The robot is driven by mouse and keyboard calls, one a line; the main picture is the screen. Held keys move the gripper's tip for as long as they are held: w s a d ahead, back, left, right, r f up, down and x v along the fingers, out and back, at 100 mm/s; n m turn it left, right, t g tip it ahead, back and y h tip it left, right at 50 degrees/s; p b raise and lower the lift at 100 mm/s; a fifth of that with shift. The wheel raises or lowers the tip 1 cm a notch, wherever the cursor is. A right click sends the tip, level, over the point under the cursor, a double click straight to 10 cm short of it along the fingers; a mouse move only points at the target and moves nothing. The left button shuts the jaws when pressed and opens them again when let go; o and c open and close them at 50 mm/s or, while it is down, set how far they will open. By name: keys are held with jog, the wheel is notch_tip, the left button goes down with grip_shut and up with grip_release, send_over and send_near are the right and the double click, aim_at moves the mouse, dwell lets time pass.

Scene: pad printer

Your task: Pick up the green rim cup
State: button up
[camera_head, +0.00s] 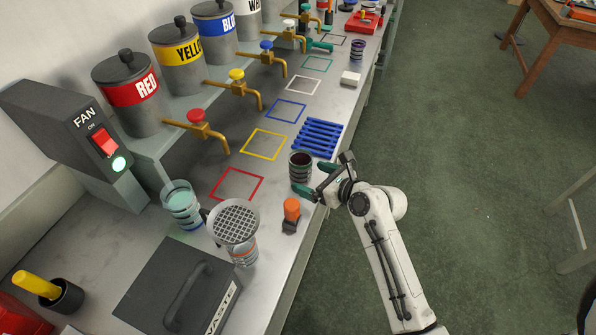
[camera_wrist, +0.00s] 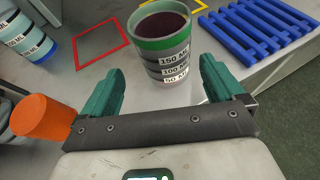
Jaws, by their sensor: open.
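The green rim cup (camera_wrist: 165,50) stands upright on the metal counter, with a green band under its rim, volume labels on its side and a dark red content inside. It also shows in the head view (camera_head: 300,168), near the counter's front edge. My gripper (camera_wrist: 158,85) is open, its two green fingers on either side of the near space before the cup. The cup is ahead of and between the fingertips, not gripped. In the head view my gripper (camera_head: 316,181) reaches the cup from the right, and the fingers partly cover its lower side.
A blue slatted rack (camera_head: 318,137) lies just behind the cup. An orange-topped item (camera_head: 291,214) stands close in front, beside my left finger in the wrist view. A mesh strainer (camera_head: 233,222) and a clear cup (camera_head: 181,204) stand left. Taps (camera_head: 198,122) overhang coloured squares.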

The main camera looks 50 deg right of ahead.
aim_at(309, 173)
jog(key=x, duration=0.4)
jog(key=shift+w+d+r, duration=0.25)
jog(key=shift+w+d, duration=0.1)
jog(key=shift+w+f, duration=0.25)
jog(key=shift+w, duration=0.25)
jog(key=shift+c, duration=0.3)
jog(key=c, duration=1.1)
